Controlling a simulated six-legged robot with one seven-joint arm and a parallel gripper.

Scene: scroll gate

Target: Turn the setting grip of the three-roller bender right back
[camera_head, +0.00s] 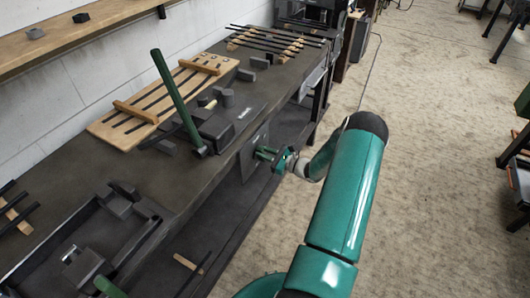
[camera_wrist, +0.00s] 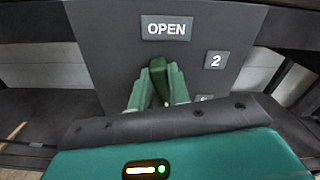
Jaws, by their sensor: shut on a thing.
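The setting grip (camera_wrist: 158,72) is a dark green piece on the dark front panel (camera_wrist: 105,55). Its upper end points up, towards the plate marked OPEN (camera_wrist: 166,28). A plate marked 2 (camera_wrist: 215,60) is to its right, and another plate below that is mostly hidden by my wrist. My gripper (camera_wrist: 158,88) is shut on the grip, with one green finger on each side. In the head view my gripper (camera_head: 268,155) reaches the panel at the bench front. The three-roller bender (camera_head: 222,122) looks to be the dark machine above it; its rollers cannot be made out.
A long green lever (camera_head: 172,90) stands tilted on the bench beside the machine. A slotted wooden board (camera_head: 105,128), dark blocks and rods on wooden strips lie behind. A dark tray (camera_head: 130,245) is at the near left.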

